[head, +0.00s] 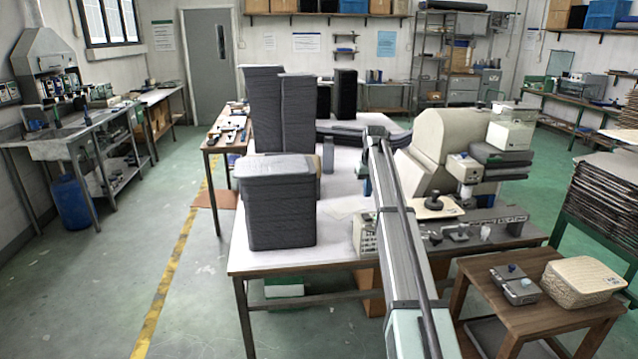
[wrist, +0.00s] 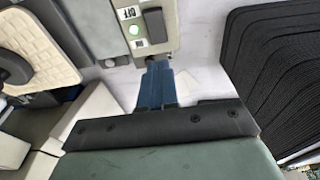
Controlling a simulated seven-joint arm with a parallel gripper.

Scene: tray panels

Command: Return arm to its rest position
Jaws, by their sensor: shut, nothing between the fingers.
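My gripper (wrist: 156,85) is shut and empty, its blue fingers pointing away from the dark bracket in the wrist view. The fingertips are close to the lower edge of a grey switch box (wrist: 140,50) with an OFF label, a lit green button and a dark rocker. I cannot tell whether they touch it. In the head view my arm reaches from the bottom right of centre out over the white table (head: 275,258). A blue part, probably my gripper (head: 365,180), shows beside the far end of the arm.
Dark stacked panels (head: 278,205) stand on the table left of my arm, with taller stacks (head: 264,105) behind. A cream machine (head: 440,145) stands close on the right. A wooden side table (head: 565,312) carries a woven box (head: 580,283).

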